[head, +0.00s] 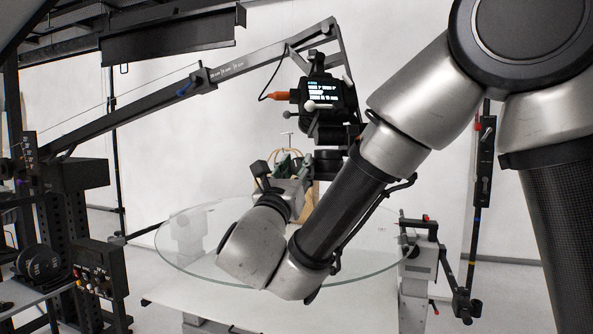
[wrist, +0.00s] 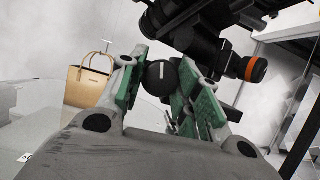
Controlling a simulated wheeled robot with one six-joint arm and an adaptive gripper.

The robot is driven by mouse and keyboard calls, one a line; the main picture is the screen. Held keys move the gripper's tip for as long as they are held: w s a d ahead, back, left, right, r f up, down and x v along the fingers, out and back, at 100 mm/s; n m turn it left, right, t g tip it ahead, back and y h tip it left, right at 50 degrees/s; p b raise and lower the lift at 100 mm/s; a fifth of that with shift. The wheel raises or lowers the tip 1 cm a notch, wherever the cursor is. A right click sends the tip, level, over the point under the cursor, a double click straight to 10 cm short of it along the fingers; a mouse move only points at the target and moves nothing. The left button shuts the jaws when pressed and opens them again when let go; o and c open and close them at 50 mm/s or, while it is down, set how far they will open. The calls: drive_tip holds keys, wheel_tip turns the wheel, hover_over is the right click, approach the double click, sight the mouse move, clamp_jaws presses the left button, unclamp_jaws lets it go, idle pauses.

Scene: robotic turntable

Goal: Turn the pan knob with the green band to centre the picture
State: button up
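My gripper (wrist: 163,68) has its two green-padded fingers apart, one on each side of a round black knob (wrist: 162,78) with a white mark. I cannot tell whether the pads press on it. No green band shows on this knob; its sides are mostly hidden by the fingers. In the head view my gripper (head: 289,163) is just below and left of the black camera (head: 325,95) with a lit screen; the knob is not distinguishable there. In the wrist view another black knob with an orange band (wrist: 256,68) is to the right. The picture on the screen is too small to read.
A tan handbag (wrist: 89,80) stands behind my gripper on the round glass turntable (head: 180,250). A long jib arm (head: 150,102) reaches from the left to the camera. A control box (head: 100,270) is at lower left, and a stand with brackets (head: 425,250) at right.

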drive_tip(key=shift+c, duration=1)
drive_tip(key=shift+m+g+h, duration=0.4)
drive_tip(key=shift+m+h, duration=0.6)
drive_tip(key=shift+m, duration=0.8)
drive_tip(key=o, duration=1)
drive_tip(key=shift+a, duration=0.1)
drive_tip(key=v, duration=1.2)
